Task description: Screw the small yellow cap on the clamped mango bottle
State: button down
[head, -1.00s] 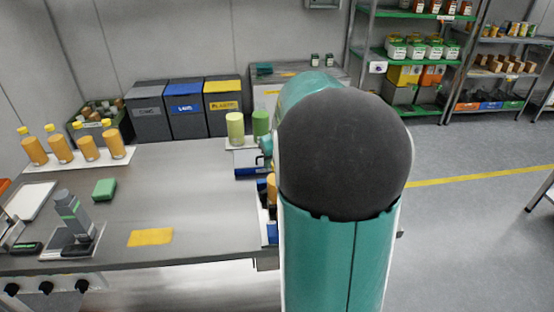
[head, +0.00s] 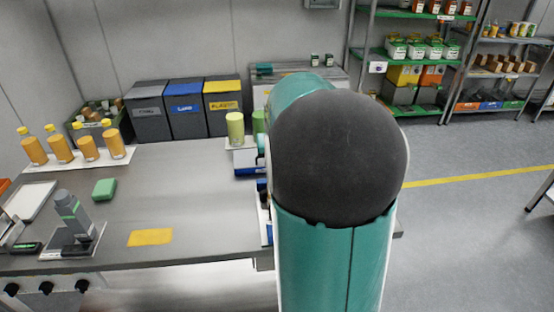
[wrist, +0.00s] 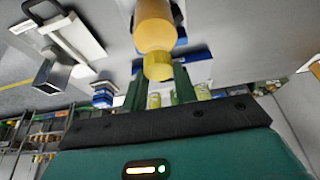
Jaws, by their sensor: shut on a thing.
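In the wrist view the small yellow cap (wrist: 158,67) sits between the green fingertips of my gripper (wrist: 160,82), which is shut on it. The orange mango bottle (wrist: 155,26) is straight beyond the cap, in line with it. The cap overlaps the near end of the bottle in this view; I cannot tell whether it is seated on the thread. The clamp is only partly seen as dark and white parts around the bottle. In the head view my own arm hides the gripper, cap and clamped bottle.
Several capped orange bottles (head: 60,148) stand on a white tray at the table's left. A light green cylinder (head: 235,129) stands near the arm. The table middle is clear.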

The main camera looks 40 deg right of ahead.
jog(key=m, duration=0.3)
jog(key=m+g+h, duration=0.1)
jog(key=m, duration=0.2)
jog(key=shift+a+g, duration=0.1)
jog(key=shift+g, duration=0.2)
jog(key=m+g, duration=0.1)
jog(key=m, duration=0.1)
jog(key=m+g+h, duration=0.1)
jog(key=m, duration=0.2)
jog(key=c, duration=1)
grip_release()
jog(key=n+t, duration=0.1)
jog(key=n, duration=0.1)
jog(key=shift+s+n, duration=0.1)
jog(key=shift+n, duration=0.3)
jog(key=n+t, duration=0.1)
jog(key=n, duration=0.2)
jog(key=shift+n+t+y, duration=0.3)
jog(key=shift+y, duration=0.1)
jog(key=n+t+y, duration=0.1)
jog(key=n, duration=0.3)
jog(key=shift+n, duration=0.4)
jog(key=shift+n+t+y, duration=0.4)
jog(key=shift+n+y, duration=0.4)
jog(key=shift+n, duration=0.8)
